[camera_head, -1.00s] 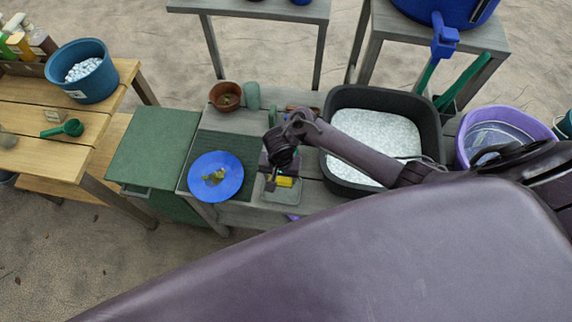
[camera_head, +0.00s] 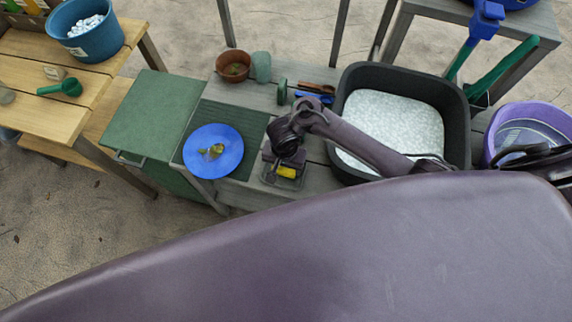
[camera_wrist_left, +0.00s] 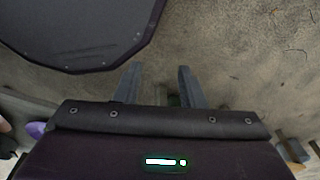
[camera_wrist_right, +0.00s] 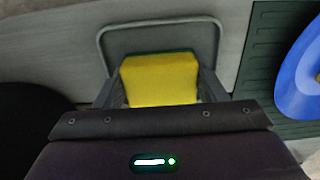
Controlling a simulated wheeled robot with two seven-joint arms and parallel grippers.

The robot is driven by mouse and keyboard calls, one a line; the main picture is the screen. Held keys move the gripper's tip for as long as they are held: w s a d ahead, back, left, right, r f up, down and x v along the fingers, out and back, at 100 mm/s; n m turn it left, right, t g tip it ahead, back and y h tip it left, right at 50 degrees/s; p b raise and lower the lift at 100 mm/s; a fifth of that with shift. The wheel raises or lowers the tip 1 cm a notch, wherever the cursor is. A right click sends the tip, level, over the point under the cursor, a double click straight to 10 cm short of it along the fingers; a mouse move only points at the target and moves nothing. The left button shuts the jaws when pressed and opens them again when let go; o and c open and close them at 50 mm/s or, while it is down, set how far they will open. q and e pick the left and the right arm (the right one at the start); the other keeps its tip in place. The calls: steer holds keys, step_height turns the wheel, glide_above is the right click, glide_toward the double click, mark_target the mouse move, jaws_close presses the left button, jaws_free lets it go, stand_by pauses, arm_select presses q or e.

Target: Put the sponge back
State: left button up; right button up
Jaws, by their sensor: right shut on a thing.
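A yellow sponge (camera_wrist_right: 160,80) with a green layer along its far edge is between the fingers of my right gripper (camera_wrist_right: 160,92), which is shut on it. In the right wrist view the sponge lies over a shallow grey tray (camera_wrist_right: 112,38); I cannot tell whether it touches the tray floor. In the head view the sponge (camera_head: 286,172) shows as a small yellow patch under my right gripper (camera_head: 284,166), over the tray (camera_head: 283,184). My left gripper (camera_wrist_left: 158,88) is open and empty above sandy ground, away from the sponge.
A blue plate (camera_head: 228,160) with food scraps lies left of the tray on a green ribbed mat (camera_head: 251,126). A dark basin (camera_head: 456,110) of pale material stands right. A brown pot (camera_head: 234,66), green cup (camera_head: 261,67) and tools (camera_head: 315,92) stand behind.

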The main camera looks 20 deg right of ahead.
steer(key=shift+s+a, duration=0.15)
steer(key=shift+a, duration=0.15)
steer(key=o, duration=0.7)
steer(key=shift+d+f, duration=0.1)
arm_select(q)
steer(key=shift+s+a+f, duration=0.1)
steer(key=shift+s+a, duration=0.65)
steer(key=shift+d, duration=0.1)
arm_select(e)
steer(key=shift+r, duration=0.4)
arm_select(q)
step_height(320, 180, up, 8)
steer(key=p, duration=0.8)
steer(key=shift+w+d, duration=0.25)
arm_select(e)
steer(key=shift+r, duration=5.8)
arm_select(q)
steer(key=shift+a, duration=0.15)
